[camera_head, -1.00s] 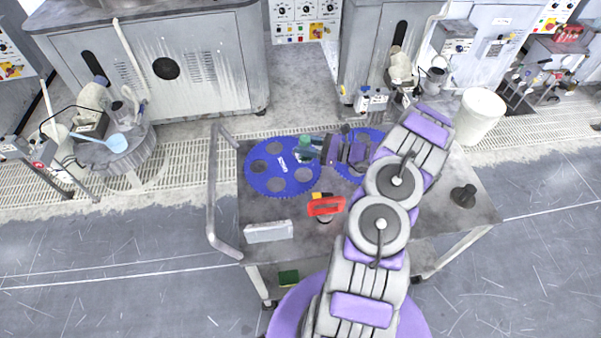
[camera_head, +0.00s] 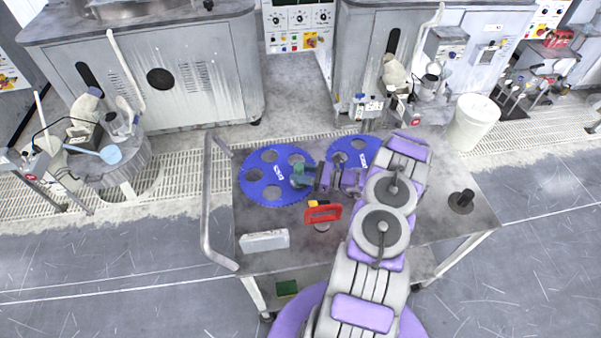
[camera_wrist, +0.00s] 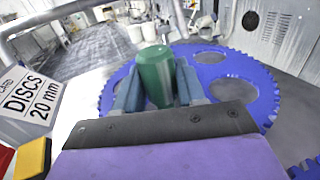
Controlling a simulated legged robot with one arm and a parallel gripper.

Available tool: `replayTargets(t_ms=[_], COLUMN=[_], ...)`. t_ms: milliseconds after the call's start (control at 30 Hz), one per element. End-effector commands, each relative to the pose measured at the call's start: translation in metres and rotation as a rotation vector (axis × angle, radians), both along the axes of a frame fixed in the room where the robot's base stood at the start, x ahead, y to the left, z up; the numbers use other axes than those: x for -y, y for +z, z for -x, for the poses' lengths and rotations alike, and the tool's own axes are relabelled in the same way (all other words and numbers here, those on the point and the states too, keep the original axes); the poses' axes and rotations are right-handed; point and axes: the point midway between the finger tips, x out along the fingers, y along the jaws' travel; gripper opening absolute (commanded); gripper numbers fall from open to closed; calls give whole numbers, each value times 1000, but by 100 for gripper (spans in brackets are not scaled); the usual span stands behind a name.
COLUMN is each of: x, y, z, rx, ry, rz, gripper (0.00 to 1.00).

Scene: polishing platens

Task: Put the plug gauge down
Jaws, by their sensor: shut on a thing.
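The plug gauge (camera_head: 299,176) shows as a green cylinder at the end of my arm. In the wrist view the green plug gauge (camera_wrist: 155,72) stands between the two grey-blue fingers of my gripper (camera_wrist: 157,92). My gripper (camera_head: 310,178) is shut on it, over the right side of the left blue toothed disc (camera_head: 267,192). This disc (camera_wrist: 262,88) lies behind and to the right of the gauge in the wrist view. The gauge's lower end is hidden, so I cannot tell whether it touches the disc or the table.
Bare top shows at the front and right.

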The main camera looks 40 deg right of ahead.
Motion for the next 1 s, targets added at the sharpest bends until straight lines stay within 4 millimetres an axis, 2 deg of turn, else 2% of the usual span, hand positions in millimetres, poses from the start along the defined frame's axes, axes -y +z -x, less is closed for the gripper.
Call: replayTargets(t_ms=[67, 100, 333, 667, 767, 1000], x=[-1, -1, 0, 5, 11, 42], y=[2, 2, 1, 0, 1, 0], z=[0, 0, 0, 3, 11, 47], rx=[1, 1, 0, 1, 1, -3], ry=[0, 1, 1, -1, -1, -4], rz=[0, 0, -1, -2, -2, 0], gripper=[0, 42, 64, 65, 65, 65])
